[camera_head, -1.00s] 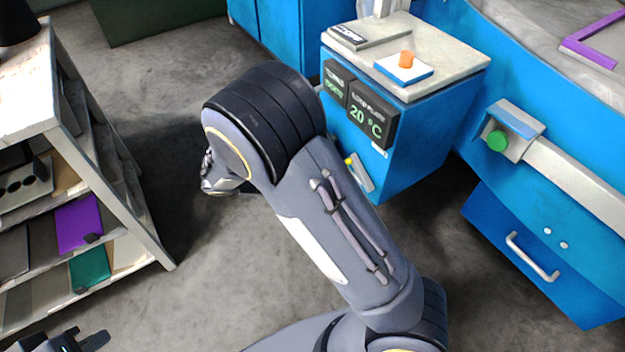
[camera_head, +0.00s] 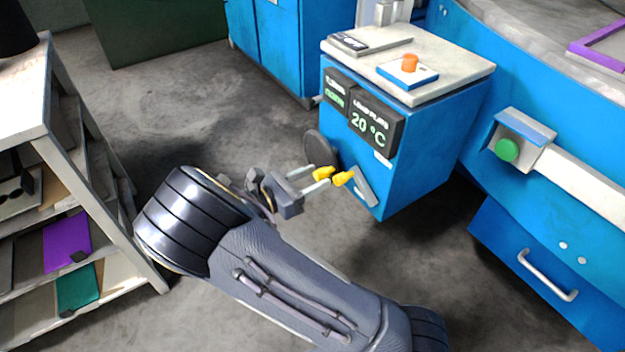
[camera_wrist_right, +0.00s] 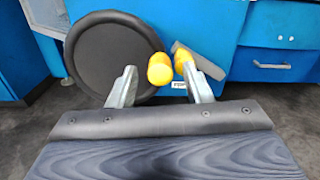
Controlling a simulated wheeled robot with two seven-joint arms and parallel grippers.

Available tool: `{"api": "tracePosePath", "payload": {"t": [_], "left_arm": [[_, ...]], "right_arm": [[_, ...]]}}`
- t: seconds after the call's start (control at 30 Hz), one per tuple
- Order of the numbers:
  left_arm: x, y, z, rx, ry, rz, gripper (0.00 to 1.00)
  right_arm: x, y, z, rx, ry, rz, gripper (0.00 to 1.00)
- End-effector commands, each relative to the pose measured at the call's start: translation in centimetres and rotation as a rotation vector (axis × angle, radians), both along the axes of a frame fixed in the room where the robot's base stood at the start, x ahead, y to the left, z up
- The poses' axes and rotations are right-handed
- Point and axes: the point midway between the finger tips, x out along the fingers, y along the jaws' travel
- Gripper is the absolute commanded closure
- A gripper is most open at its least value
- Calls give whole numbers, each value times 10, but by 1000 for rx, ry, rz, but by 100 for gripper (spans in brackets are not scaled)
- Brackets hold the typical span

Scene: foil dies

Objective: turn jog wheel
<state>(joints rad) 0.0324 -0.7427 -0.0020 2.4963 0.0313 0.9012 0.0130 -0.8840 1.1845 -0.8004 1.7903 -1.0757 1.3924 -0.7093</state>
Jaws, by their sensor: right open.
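The jog wheel appears to be the dark round disc (camera_wrist_right: 108,58) on the blue cabinet's side; it also shows, partly hidden, in the head view (camera_head: 319,150). A yellow knob (camera_wrist_right: 160,68) stands at the disc's right edge. A second yellow piece (camera_wrist_right: 182,57) is close beside it, by a slanted grey bar (camera_wrist_right: 205,62). My right gripper (camera_head: 326,177) is open and faces the cabinet side. My left gripper is out of view.
The blue cabinet (camera_head: 425,150) carries a display reading 20 °C (camera_head: 372,122) and an orange knob (camera_head: 410,63) on top. A green button (camera_head: 507,149) is on the blue machine at right. Shelves (camera_head: 120,220) stand at left.

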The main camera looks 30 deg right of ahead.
Motion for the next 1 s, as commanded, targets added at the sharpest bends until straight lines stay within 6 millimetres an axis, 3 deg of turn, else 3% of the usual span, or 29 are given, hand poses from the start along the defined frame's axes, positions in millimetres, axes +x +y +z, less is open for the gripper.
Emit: {"api": "tracePosePath", "payload": {"t": [0.27,0.63,0.87,1.0], "left_arm": [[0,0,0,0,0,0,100],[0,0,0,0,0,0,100],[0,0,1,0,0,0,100],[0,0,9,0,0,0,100]], "right_arm": [[0,-3,0,1,0,0,55],[0,-3,0,1,0,0,100],[0,-3,0,2,-9,0,100],[-1,-3,-5,9,-102,0,100]]}}
